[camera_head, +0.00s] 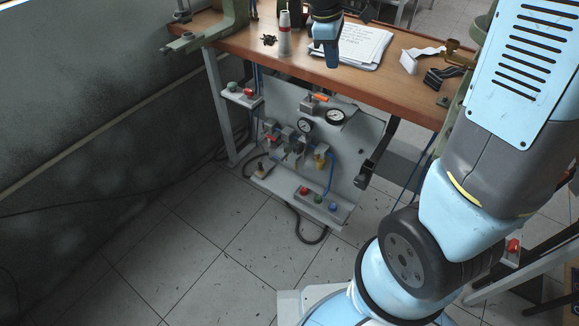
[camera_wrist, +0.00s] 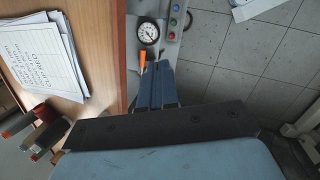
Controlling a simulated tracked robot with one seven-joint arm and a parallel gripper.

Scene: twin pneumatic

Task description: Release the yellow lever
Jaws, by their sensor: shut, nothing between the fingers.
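The grey pneumatic panel (camera_head: 352,150) stands below the front edge of the table. A small yellow part (camera_head: 321,160) sits low at its middle; it is too small to tell whether it is the yellow lever. An orange lever (camera_head: 320,97) is at the panel's top, left of a gauge. My gripper (camera_head: 332,66) points down in front of the table, above the panel. In the wrist view, my gripper (camera_wrist: 158,64) is shut and empty. Its tips appear close to the orange lever (camera_wrist: 143,57), but I cannot tell whether they touch. The yellow part is not seen there.
A gauge (camera_wrist: 148,32) shows beyond my fingers. Colored buttons (camera_head: 318,198) line the panel's lower ledge. A dark hose lies on the tiled floor, which is mostly clear.

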